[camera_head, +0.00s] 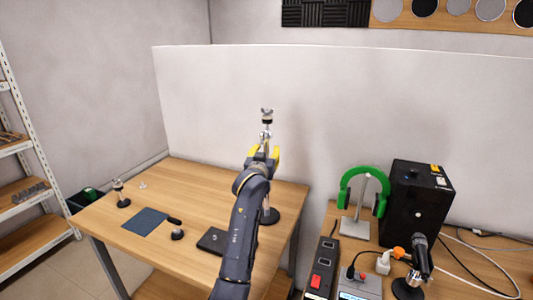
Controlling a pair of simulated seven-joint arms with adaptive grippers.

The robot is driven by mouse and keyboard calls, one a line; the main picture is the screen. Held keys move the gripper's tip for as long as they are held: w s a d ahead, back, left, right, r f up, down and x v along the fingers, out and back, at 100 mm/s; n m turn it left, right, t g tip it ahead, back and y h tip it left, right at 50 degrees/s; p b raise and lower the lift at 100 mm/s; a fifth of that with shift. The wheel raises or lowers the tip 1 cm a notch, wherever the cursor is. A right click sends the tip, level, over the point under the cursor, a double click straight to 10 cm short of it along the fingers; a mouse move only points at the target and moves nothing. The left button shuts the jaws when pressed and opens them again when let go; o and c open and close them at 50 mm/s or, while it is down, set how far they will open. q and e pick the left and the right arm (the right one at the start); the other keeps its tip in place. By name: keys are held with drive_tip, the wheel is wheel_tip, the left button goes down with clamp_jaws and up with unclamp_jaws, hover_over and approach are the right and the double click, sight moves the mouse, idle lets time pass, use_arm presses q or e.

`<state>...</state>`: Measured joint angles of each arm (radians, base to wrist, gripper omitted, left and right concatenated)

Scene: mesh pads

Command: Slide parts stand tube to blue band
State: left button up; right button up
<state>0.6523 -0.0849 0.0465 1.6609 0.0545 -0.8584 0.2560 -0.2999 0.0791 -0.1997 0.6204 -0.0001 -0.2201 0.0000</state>
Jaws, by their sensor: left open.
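A stand with a round dark base (270,216) is at the right end of the wooden table. Its silver upper tube (266,134) rises above my gripper and has a knob-like metal top (267,114). My left gripper (264,154), with yellow fingers, is open at the tube's height. One finger shows on each side of the tube in the picture; I cannot tell whether they touch it. My arm hides most of the stand's lower part. I cannot make out a blue band. My right gripper is not in view.
The wooden table (190,190) holds a blue mat (145,221), a small stand (121,194), a short black-handled part (177,231) and a flat dark box (212,241). A white partition (350,110) stands behind. Green headphones (345,191) and a black speaker (417,200) are at the right.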

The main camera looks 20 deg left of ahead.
use_arm(q)
clamp_jaws()
idle(0.3)
drive_tip(key=shift+a, duration=0.1)
